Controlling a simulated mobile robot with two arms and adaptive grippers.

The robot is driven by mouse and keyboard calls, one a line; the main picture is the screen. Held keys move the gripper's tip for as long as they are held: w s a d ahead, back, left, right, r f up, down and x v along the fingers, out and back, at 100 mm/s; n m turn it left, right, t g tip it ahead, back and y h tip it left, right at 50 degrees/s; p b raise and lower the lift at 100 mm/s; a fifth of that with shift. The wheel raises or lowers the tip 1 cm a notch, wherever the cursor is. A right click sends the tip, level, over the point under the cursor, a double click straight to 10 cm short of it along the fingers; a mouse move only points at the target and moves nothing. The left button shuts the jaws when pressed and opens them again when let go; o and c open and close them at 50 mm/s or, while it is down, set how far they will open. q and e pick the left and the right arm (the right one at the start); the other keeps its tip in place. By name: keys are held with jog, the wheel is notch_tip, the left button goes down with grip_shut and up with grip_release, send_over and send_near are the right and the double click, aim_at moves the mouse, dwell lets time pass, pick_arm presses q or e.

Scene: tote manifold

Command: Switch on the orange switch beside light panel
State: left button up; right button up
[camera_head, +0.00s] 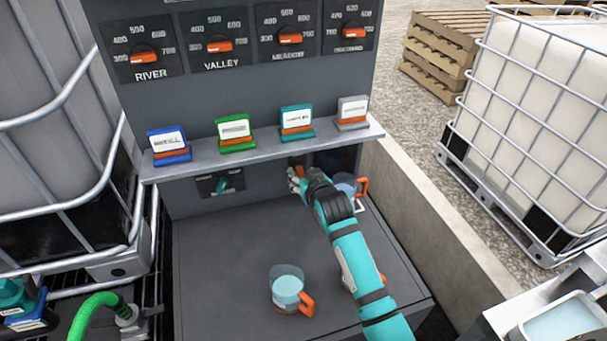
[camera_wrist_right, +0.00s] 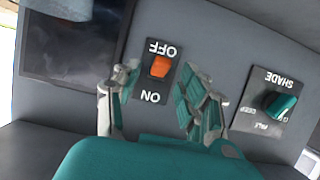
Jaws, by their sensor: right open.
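The orange switch (camera_wrist_right: 160,67) sits on a black plate on the grey front panel in the right wrist view. Its labels appear upside down, and the orange lever lies close to the OFF label. The dark light panel (camera_wrist_right: 75,42) is beside it, and also shows in the head view (camera_head: 338,160). My right gripper (camera_wrist_right: 150,105) is open and empty, with its fingers on either side of the switch plate; contact cannot be told. In the head view the right gripper (camera_head: 298,180) is at the panel under the shelf and largely covers the switch.
A teal SHADE knob (camera_wrist_right: 282,105) is beside the switch. A shelf (camera_head: 265,150) with several coloured card holders juts out above. A mug (camera_head: 287,285) stands on the grey worktop (camera_head: 220,255), and another (camera_head: 347,187) stands behind my right arm. Caged tanks flank the unit.

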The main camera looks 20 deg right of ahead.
jog(key=shift+c, duration=0.4)
grip_shut()
dwell(1.1)
jog(key=shift+o, duration=0.4)
grip_release()
jog(key=v, duration=1.2)
jog(key=shift+f, duration=0.1)
